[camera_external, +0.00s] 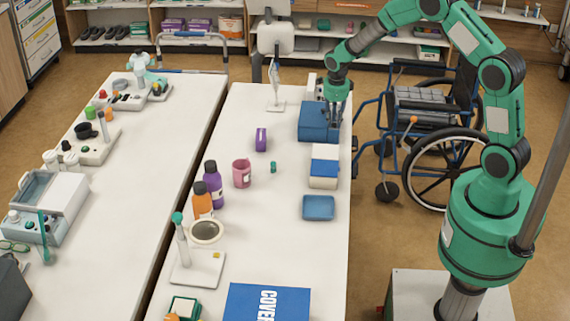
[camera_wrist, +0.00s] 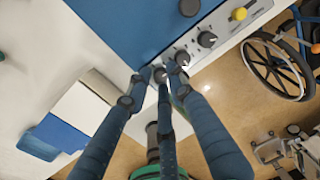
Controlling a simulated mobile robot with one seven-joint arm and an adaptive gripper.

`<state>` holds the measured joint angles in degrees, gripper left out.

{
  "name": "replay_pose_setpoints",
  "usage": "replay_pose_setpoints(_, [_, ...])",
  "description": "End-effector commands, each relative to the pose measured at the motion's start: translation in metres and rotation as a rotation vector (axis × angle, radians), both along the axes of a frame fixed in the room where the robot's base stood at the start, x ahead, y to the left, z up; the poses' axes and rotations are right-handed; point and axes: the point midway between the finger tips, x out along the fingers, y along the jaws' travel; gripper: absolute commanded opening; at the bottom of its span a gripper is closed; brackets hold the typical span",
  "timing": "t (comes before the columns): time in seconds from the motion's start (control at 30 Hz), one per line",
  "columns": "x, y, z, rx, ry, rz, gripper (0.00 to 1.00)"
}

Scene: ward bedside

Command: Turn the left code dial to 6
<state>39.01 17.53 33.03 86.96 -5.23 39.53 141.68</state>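The blue box (camera_external: 313,121) stands at the right edge of the near table, with my gripper (camera_external: 335,110) pointing down over its right side. In the wrist view its blue top (camera_wrist: 130,28) borders a pale panel (camera_wrist: 225,22) with a row of dark dials. The end dial (camera_wrist: 160,74) lies between the tips of my gripper (camera_wrist: 160,78), partly hidden by the fingers. A middle dial (camera_wrist: 182,58) and a further dial (camera_wrist: 207,39) are in line beyond it. The fingers are close around the end dial; contact is unclear. I cannot read the dial marks.
A yellow knob (camera_wrist: 239,14) sits farther along the panel. A white-and-blue box (camera_external: 324,167) and a blue tray (camera_external: 318,207) lie nearer on the table. A wheelchair (camera_external: 425,120) stands on the floor to the right. Table space left of the blue box is mostly clear.

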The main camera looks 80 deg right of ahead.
Motion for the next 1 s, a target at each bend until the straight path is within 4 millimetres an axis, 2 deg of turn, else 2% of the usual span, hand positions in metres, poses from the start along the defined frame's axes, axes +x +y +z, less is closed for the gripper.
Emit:
replay_pose_setpoints(0.47, [-0.0005,-0.0002,-0.0001,0.0,0.0,0.048,0.23])
replay_pose_setpoints(1.0, [-0.0014,-0.0006,-0.0006,0.0,0.001,0.377,0.23])
